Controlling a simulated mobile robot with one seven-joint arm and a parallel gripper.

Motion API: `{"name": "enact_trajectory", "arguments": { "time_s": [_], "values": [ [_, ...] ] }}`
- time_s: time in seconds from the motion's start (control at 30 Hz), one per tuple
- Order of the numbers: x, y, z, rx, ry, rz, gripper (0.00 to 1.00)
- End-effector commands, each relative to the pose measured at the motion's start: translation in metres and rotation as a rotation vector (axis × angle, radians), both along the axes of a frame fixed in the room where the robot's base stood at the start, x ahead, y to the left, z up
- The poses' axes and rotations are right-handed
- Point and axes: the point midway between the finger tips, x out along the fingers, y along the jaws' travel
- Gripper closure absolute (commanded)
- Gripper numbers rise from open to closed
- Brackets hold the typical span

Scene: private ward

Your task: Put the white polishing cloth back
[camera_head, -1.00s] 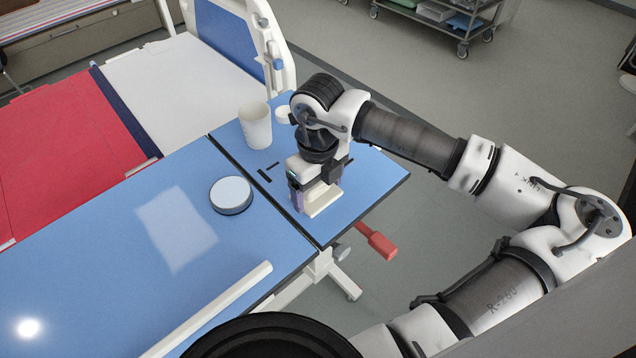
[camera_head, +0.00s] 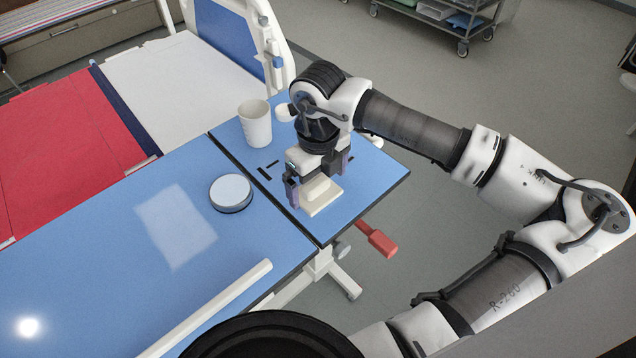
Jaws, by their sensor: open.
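A small cream-white item (camera_head: 322,203) with a raised middle lies on the right part of the blue table. It may be the white polishing cloth, but I cannot tell for sure. My gripper (camera_head: 319,179) points down right over it and is open. One finger is at its left and the other is behind it at the right. The gripper partly hides the item, and I cannot tell whether a finger touches it. A paler rectangle (camera_head: 176,227) shows flat on the left part of the table; whether it is a sheet or reflected light is unclear.
A white cup (camera_head: 255,124) stands behind and left of my gripper. A round white-topped disc (camera_head: 231,191) lies left on the blue table (camera_head: 105,250). Small black marks (camera_head: 267,172) lie between. A bed (camera_head: 175,85) stands behind. A red handle (camera_head: 377,240) juts out below the table's edge.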

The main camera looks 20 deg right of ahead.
Motion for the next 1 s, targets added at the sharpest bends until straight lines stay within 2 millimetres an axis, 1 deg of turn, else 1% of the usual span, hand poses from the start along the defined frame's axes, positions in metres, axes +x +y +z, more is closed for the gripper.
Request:
{"name": "enact_trajectory", "arguments": {
  "time_s": [0.3, 0.4, 0.5, 0.6, 0.7, 1.0],
  "values": [
    [0.000, 0.000, 0.068, -0.003, -0.001, -0.001, 0.00],
    [0.000, 0.000, 0.085, -0.003, -0.001, 0.000, 0.00],
    [0.000, 0.000, 0.096, -0.002, 0.000, 0.001, 0.00],
    [0.000, 0.001, 0.103, 0.000, 0.001, 0.002, 0.00],
    [0.000, 0.001, 0.105, 0.001, 0.001, 0.002, 0.00],
    [0.000, 0.001, 0.105, 0.001, 0.001, 0.001, 0.00]
  ]
}}
